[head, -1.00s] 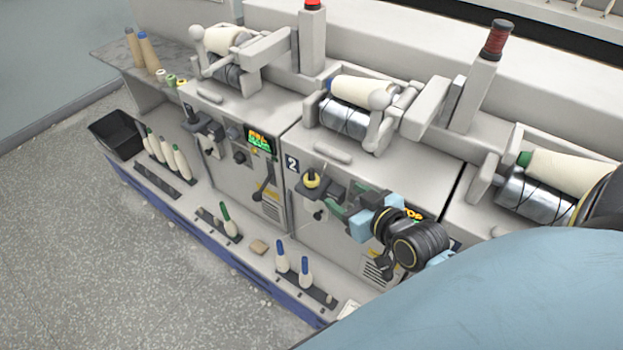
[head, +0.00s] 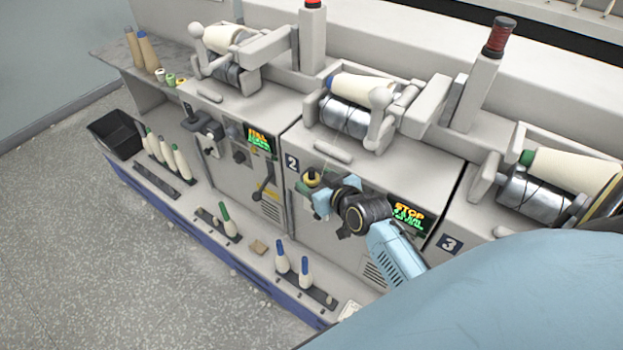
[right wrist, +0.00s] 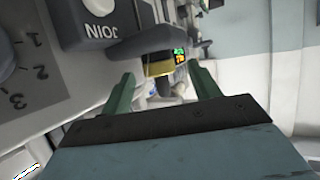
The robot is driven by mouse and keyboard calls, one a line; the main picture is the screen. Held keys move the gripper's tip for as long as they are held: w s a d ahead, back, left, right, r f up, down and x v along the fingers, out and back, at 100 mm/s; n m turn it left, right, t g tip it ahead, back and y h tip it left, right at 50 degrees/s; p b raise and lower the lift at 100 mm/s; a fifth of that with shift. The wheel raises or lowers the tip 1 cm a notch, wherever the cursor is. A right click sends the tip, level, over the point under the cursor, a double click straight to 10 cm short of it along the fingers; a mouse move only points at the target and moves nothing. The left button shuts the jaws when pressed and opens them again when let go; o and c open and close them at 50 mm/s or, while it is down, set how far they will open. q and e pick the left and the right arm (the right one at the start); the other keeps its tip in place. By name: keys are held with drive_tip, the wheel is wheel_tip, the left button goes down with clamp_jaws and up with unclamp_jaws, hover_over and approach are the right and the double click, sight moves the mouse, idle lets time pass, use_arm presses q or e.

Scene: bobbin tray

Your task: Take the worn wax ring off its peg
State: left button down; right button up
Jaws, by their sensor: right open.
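The yellow wax ring (head: 310,177) sits on its peg on the front of unit 2, below a dark cap or holder. In the right wrist view the ring (right wrist: 159,69) appears between and just beyond the green fingertips, with clear space on both sides. My right gripper (head: 319,187) is open and empty, close in front of the ring; it also shows in the right wrist view (right wrist: 163,82). The gripper partly hides the peg area in the head view. My left gripper is not in view.
A grey block marked JOIN (right wrist: 110,28) and a numbered dial (right wrist: 12,75) are close to the left finger. Cream bobbins (head: 282,259) stand on the lower ledge. A STOP display (head: 408,217) is right of the gripper. A black bin (head: 117,134) is at far left.

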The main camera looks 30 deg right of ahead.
drive_tip(key=shift+w, duration=0.1)
drive_tip(key=c, duration=1)
drive_tip(key=shift+c, duration=0.2)
